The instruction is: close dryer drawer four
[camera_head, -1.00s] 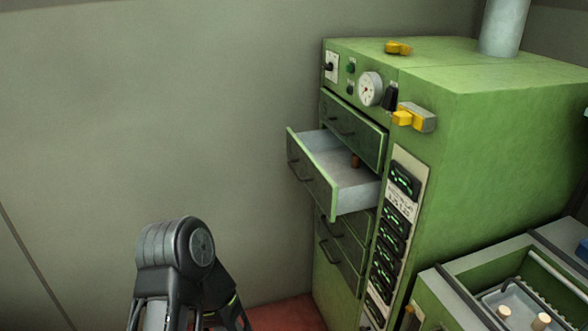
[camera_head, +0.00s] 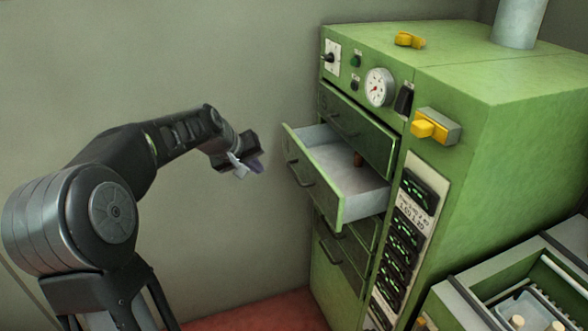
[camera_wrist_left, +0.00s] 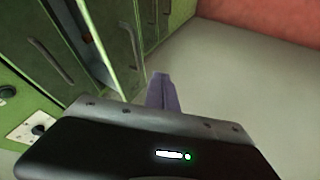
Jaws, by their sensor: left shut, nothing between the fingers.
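The green dryer (camera_head: 470,120) has one drawer (camera_head: 316,182) pulled out of its front, with a grey inside and a small brown cork-like piece (camera_head: 358,159) at its back. My left gripper (camera_head: 257,165) is shut and empty, to the left of the open drawer's front and apart from it. In the left wrist view my shut fingers (camera_wrist_left: 162,93) show in front of the wall, with the open drawer's front (camera_wrist_left: 113,42) on its side beyond them. My right gripper is not in view.
Closed drawers lie above (camera_head: 352,128) and below (camera_head: 338,258) the open one. Dark displays (camera_head: 402,230) run down the dryer's front. A green machine with corks (camera_head: 517,322) stands at the lower right. The wall (camera_head: 150,60) side is free.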

